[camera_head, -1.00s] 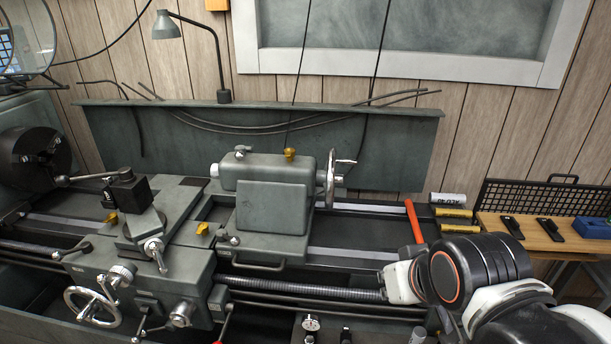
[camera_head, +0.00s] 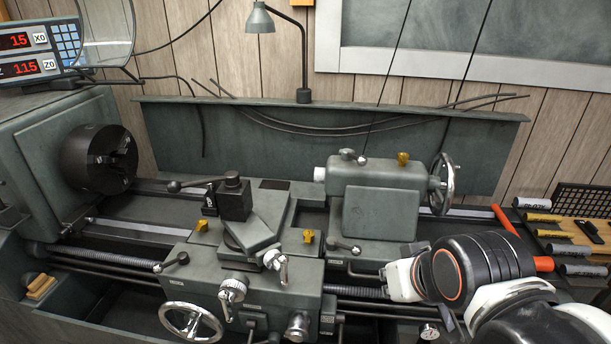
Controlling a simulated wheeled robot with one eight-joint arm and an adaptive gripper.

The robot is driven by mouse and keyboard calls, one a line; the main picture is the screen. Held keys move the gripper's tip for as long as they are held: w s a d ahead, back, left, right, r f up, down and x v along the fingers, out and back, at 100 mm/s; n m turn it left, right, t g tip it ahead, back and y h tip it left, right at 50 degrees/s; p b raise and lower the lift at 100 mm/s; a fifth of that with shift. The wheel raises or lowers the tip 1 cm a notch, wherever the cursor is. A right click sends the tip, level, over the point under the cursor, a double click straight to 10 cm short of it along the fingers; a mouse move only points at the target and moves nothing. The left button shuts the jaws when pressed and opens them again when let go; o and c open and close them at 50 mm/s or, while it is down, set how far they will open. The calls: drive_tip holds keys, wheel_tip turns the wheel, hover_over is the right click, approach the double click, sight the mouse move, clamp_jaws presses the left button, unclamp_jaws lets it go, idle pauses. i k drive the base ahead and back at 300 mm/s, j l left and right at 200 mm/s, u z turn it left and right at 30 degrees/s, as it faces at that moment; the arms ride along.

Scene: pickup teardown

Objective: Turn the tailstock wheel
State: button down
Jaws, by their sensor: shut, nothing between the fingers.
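The tailstock wheel (camera_head: 442,184) is a silver handwheel with a small handle, seen nearly edge-on at the right end of the grey-green tailstock (camera_head: 380,213). The tailstock stands on the lathe bed at right of centre and carries a brass-coloured knob and a small lever on top. My arm, with black and white links and an orange ring, comes in from the lower right, in front of the bed and below the wheel in the picture. There is a visible gap between arm and wheel. My gripper cannot be made out in this view.
The chuck (camera_head: 99,159) and readout (camera_head: 30,52) are at left, the carriage with its own handwheel (camera_head: 191,322) at centre front. A red-orange bar (camera_head: 505,220) and several markers lie to the right of the wheel. A lamp (camera_head: 260,20) stands behind.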

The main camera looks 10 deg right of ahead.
sight(442, 159)
drive_tip(key=k+l, duration=0.1)
drive_tip(key=l, duration=0.25)
drive_tip(key=k+l, duration=0.1)
drive_tip(key=l, duration=0.3)
drive_tip(key=k+l, duration=0.1)
drive_tip(key=l, duration=0.25)
drive_tip(key=k+l, duration=0.1)
drive_tip(key=l, duration=0.25)
drive_tip(key=k+l+u, duration=0.1)
drive_tip(key=l, duration=0.3)
